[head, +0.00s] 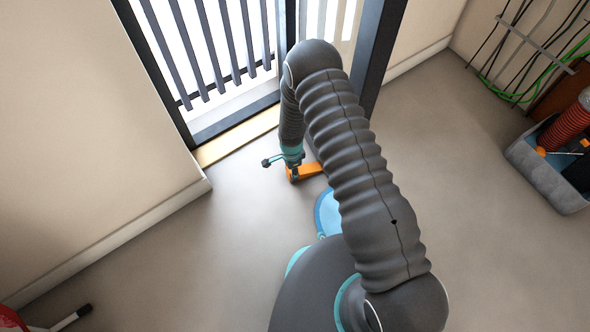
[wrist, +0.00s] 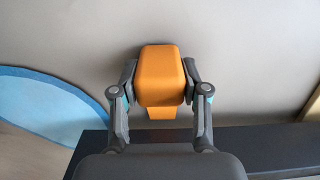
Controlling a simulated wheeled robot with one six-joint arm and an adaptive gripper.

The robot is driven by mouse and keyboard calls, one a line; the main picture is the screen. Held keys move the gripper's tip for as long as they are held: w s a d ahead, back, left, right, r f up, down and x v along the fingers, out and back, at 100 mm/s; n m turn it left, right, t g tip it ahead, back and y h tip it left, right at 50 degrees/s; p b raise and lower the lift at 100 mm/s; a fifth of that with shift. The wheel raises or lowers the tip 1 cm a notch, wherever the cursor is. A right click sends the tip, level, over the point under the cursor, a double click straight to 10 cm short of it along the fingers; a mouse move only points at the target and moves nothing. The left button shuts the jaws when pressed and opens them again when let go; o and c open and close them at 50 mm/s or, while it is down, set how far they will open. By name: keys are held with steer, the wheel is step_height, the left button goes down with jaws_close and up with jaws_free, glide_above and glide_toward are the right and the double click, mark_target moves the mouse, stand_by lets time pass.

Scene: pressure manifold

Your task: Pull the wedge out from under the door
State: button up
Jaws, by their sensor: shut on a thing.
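The orange wedge (head: 308,170) lies at floor level in the head view, partly hidden behind my arm. In the wrist view its thick, rounded block end (wrist: 160,75) sits between the two fingers of my gripper (wrist: 161,68), one on each side and touching it. My gripper also shows in the head view (head: 291,168), low by the floor. The barred door (head: 215,45) stands at the top, with a dark frame. My arm hides part of the doorway, so I cannot tell whether the wedge's thin end is under the door.
A tan threshold strip (head: 238,136) runs along the doorway. A blue round shape (head: 328,212) lies on the floor near my base. A grey crate (head: 548,170) with a red hose (head: 572,121) stands at the right. Something red (head: 10,320) is at lower left.

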steer(key=shift+s+a, duration=0.3)
steer(key=shift+a, duration=0.25)
steer(key=shift+s+a, duration=0.3)
steer(key=shift+a, duration=0.2)
step_height(320, 180, up, 12)
steer(key=p, duration=0.5)
steer(key=shift+p, duration=0.35)
